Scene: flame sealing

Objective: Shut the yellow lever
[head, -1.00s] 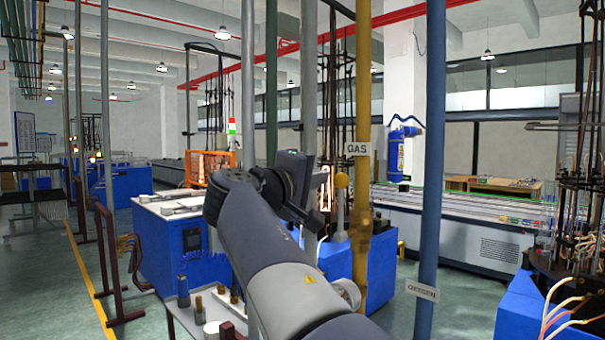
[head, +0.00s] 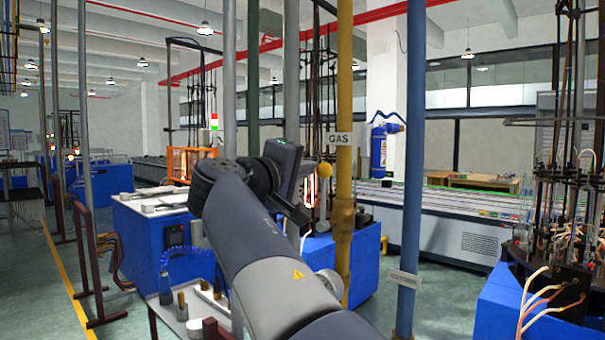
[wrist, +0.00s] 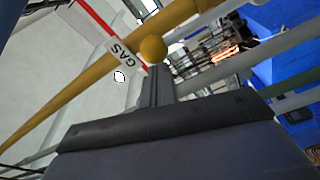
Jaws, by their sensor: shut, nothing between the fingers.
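The yellow lever shows as a round yellow knob (head: 324,170) just left of the yellow gas pipe (head: 344,120) in the head view. Its shaft is mostly hidden, so I cannot tell its angle. In the wrist view the yellow knob (wrist: 153,49) is at the fingertips, in front of the yellow pipe (wrist: 75,85). My gripper (wrist: 154,72) is shut and empty, pointing at the knob. I cannot tell whether it touches the knob. In the head view my wrist hides most of the fingers.
A white GAS label (head: 339,139) is on the yellow pipe. A blue pipe (head: 411,180) stands to its right, and grey pipes (head: 292,80) stand close behind my wrist. A small table with bottles (head: 182,305) is at the lower left. Blue machines (head: 150,232) stand behind.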

